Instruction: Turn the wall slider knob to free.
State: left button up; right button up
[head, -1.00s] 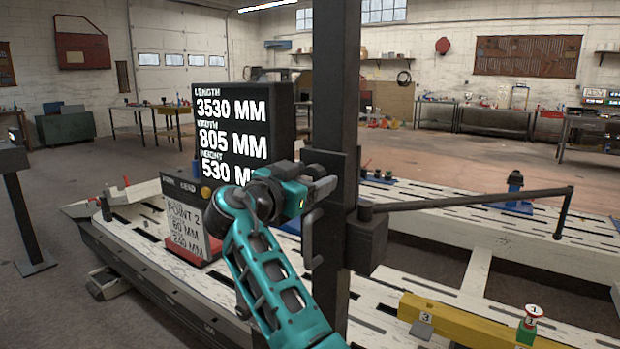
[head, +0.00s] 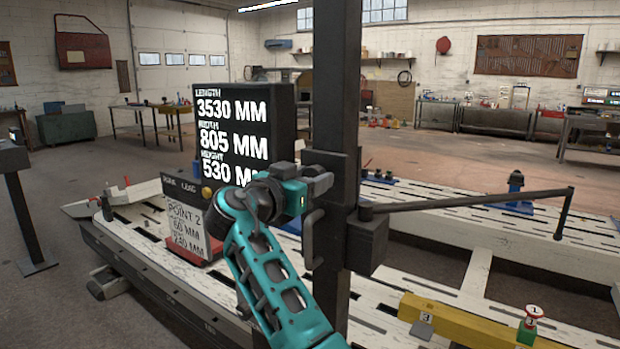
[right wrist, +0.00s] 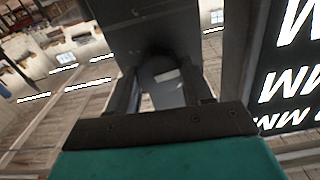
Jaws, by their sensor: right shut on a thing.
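The dark slider block (head: 345,165) sits on an upright black post (head: 337,60) in the middle of the head view. The knob is hidden behind my gripper in the head view. I cannot read any position wording at the knob. My left gripper is not in view.
A measuring arm (head: 470,199) reaches right from the post's lower block (head: 368,247). A display (head: 240,130) stands close behind my right gripper. The slotted white frame bench (head: 500,240) and a yellow beam (head: 455,322) lie below. A thin handle (head: 312,238) hangs under the slider.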

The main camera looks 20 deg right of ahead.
jog(key=n, duration=0.2)
jog(key=shift+r+n+p, duration=0.15)
jog(key=shift+n+p, duration=0.2)
jog(key=shift+n, duration=0.05)
jog(key=n+p, duration=0.1)
jog(key=n, duration=0.1)
jog(key=shift+w+n, duration=0.1)
jog(key=shift+n, duration=0.2)
jog(key=n+p, duration=0.3)
jog(key=n, duration=0.2)
jog(key=shift+n, duration=0.3)
jog(key=shift+a+n+p, duration=0.1)
jog(key=shift+n+p, duration=0.45)
jog(key=shift+n, duration=0.65)
jog(key=shift+f+n, duration=0.2)
jog(key=shift+n, duration=1.3)
jog(key=o, duration=1)
jog(key=shift+o, duration=0.2)
